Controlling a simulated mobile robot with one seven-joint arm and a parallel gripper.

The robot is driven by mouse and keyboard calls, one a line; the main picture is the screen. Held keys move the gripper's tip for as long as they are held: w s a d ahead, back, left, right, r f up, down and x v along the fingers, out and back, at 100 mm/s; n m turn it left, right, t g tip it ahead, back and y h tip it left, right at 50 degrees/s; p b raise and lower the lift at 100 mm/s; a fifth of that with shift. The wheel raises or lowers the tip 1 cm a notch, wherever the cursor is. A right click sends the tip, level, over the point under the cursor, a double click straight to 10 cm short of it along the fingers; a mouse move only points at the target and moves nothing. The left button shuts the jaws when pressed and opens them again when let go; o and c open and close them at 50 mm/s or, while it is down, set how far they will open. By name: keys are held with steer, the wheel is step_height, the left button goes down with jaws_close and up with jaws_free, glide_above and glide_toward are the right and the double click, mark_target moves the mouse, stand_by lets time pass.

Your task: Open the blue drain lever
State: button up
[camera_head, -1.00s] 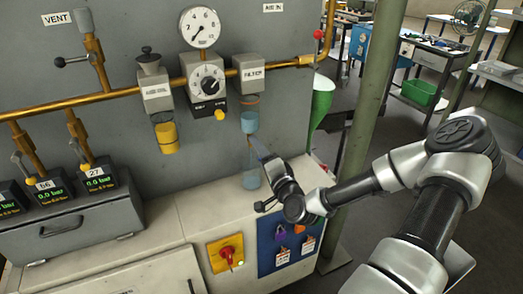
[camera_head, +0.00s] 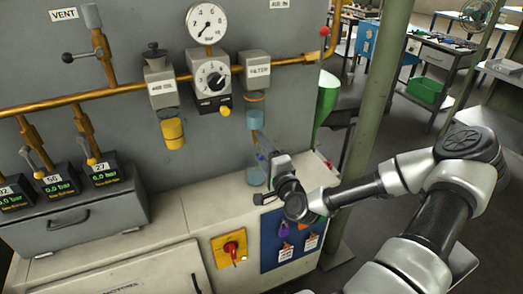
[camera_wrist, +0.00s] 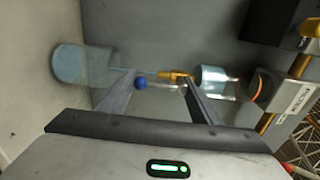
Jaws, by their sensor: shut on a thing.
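The blue drain lever's round knob (camera_wrist: 141,84) sits between my gripper's fingers (camera_wrist: 158,80) in the wrist view, next to the left finger. A brass valve fitting (camera_wrist: 174,75) lies behind it, nearer the right finger. The two fingers stand apart with the lever between them; the exact contact is hard to see. In the head view my gripper (camera_head: 263,148) is at the filter's lower end, in front of a clear jar (camera_head: 257,175). The lever is hidden there by my gripper.
The filter block (camera_head: 257,72) hangs from the brass pipe (camera_head: 120,91) above my gripper. A regulator with a gauge (camera_head: 207,24) is to its left. A blue panel (camera_head: 290,240) and red switch (camera_head: 231,247) are below. A green post (camera_head: 372,110) stands to the right.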

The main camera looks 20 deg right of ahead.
steer(key=o, duration=0.9)
steer(key=shift+a+r, duration=0.2)
steer(key=shift+r, duration=0.2)
steer(key=shift+f, duration=0.1)
steer(key=s+p, duration=0.2)
steer(key=s, duration=0.3)
steer(key=s+p, duration=0.2)
steer(key=s, duration=0.4)
steer(key=s+p, duration=0.2)
steer(key=s, duration=0.4)
steer(key=shift+s+d+f+p, duration=0.1)
steer(key=shift+s+d+p, duration=0.1)
steer(key=shift+d+p, duration=0.15)
